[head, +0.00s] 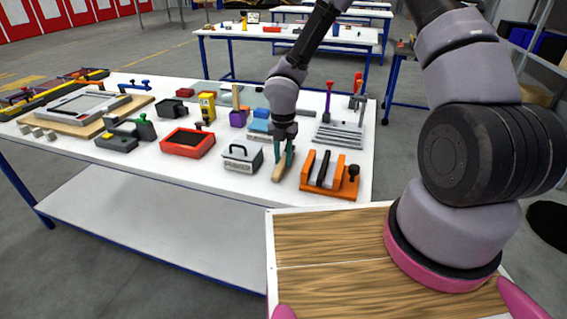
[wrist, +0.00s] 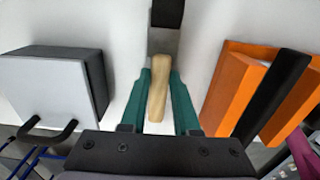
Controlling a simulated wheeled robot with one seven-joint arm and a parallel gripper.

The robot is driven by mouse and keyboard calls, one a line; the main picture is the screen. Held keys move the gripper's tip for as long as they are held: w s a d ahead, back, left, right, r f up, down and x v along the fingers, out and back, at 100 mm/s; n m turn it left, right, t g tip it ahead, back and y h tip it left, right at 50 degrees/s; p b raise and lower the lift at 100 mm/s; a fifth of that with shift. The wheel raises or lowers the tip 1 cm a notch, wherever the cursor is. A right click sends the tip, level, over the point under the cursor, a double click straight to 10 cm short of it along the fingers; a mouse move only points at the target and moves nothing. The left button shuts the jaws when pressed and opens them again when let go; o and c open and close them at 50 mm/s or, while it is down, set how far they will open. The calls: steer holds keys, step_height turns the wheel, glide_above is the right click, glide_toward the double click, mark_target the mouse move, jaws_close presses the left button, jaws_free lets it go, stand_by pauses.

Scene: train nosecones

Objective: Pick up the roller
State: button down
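The roller has a pale wooden handle (wrist: 158,92), a grey metal part and a black end at the top of the wrist view. In the head view, its handle (head: 279,172) shows low beside my fingers, over the white table; the rest is mostly hidden. My gripper (wrist: 160,78) points down with its green fingers on either side of the handle; it also shows in the head view (head: 283,160). The fingertips are very close to the handle's sides. I cannot tell whether they press on it. The roller appears at table level.
A grey box with a black handle (head: 242,157) stands close left of my gripper. An orange holder with black pieces (head: 345,188) stands close right. A red tray (head: 187,142) and several tools lie farther left. The white table's front edge (head: 190,185) is near.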

mark_target(283, 160)
steer(key=shift+r, duration=0.1)
step_height(283, 160, up, 10)
stand_by(0.6)
